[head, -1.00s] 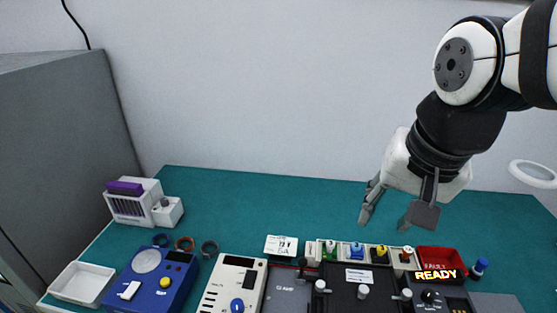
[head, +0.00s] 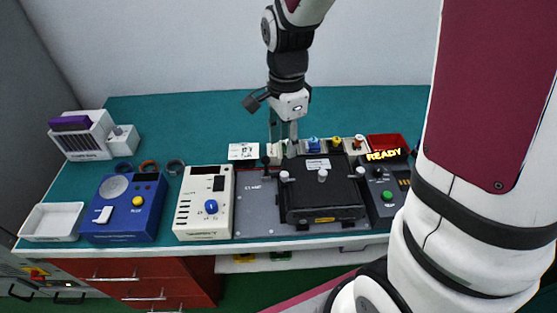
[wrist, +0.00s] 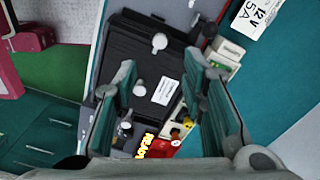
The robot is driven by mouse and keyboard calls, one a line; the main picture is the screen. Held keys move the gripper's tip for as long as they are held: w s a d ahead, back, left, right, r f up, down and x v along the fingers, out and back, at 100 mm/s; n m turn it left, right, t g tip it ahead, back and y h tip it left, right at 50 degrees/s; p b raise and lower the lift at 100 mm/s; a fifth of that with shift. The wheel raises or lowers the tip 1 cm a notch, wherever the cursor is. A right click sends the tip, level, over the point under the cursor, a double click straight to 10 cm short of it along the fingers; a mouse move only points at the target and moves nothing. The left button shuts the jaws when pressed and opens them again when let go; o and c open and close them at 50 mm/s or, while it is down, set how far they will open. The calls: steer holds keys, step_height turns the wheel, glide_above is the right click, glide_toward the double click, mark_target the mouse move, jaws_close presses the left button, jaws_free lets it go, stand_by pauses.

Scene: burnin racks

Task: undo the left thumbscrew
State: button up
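The black module (head: 322,200) lies on the bench with white knob-like thumbscrews along it. The left thumbscrew (head: 285,176) stands at the module's left rear corner. In the wrist view the left thumbscrew (wrist: 159,41) shows between the fingers, toward the top. The middle thumbscrew (head: 322,175) and right thumbscrew (head: 360,171) are farther right. My gripper (head: 283,146) points down above and behind the left thumbscrew, apart from it. In the wrist view my gripper (wrist: 161,70) is open with nothing between its fingers.
A black lever (head: 265,160) stands just left of the left thumbscrew on a grey plate (head: 257,205). Behind the module is a row of small coloured pieces (head: 336,144). A red tray (head: 388,144) and READY display box (head: 385,190) are at right. The rear bench is clear.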

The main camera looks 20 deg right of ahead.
mark_target(284, 174)
step_height(284, 174, down, 11)
steer(key=shift+r, duration=0.15)
stand_by(0.4)
jaws_close()
